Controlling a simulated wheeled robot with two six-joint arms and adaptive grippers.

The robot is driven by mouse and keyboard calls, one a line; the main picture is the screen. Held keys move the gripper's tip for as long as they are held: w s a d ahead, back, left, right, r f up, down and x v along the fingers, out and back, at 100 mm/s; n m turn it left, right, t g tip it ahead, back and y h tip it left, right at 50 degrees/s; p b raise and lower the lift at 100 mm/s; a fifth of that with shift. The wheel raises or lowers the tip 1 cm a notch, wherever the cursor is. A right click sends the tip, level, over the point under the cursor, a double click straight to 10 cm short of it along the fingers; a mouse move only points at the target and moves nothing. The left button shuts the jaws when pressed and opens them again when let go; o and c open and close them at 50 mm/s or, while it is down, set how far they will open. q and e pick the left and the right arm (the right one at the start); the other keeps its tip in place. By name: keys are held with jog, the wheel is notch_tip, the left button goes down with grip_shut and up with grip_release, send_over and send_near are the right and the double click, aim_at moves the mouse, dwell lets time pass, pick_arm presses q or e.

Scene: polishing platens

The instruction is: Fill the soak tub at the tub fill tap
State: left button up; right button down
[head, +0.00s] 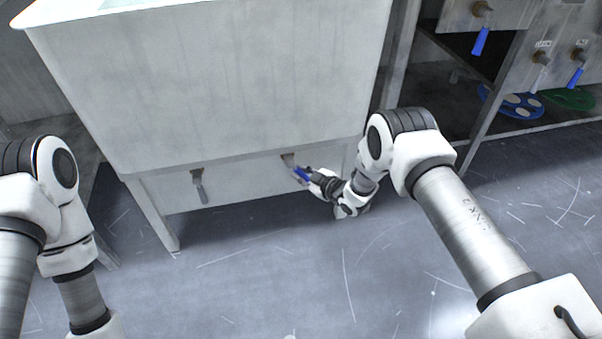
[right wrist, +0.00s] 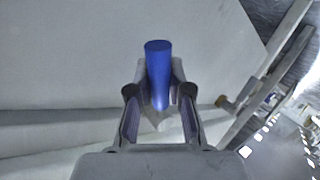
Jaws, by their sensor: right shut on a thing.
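The soak tub appears to be the large pale tub (head: 215,80) at the top of the head view, on a stand with legs. Two taps sit on the apron under it. The left one has a grey lever (head: 200,188) hanging down. The right one (head: 287,158) has a blue handle (head: 299,173). My right gripper (head: 306,177) is shut on this blue handle. In the right wrist view the blue handle (right wrist: 158,72) stands between the fingers of my right gripper (right wrist: 158,100). The tub's inside and any water are hidden. My left gripper is out of view.
A bench at the right carries more taps, among them one with a blue lever (head: 481,41) and another blue lever (head: 576,77). A blue disc with holes (head: 515,104) and a green disc (head: 570,98) lie on its lower shelf. The scratched grey floor (head: 270,270) in front is clear.

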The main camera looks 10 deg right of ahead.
jog(key=c, duration=1.1)
grip_release()
jog(key=shift+o, duration=0.2)
jog(key=v, duration=1.2)
jog(key=shift+w, duration=0.1)
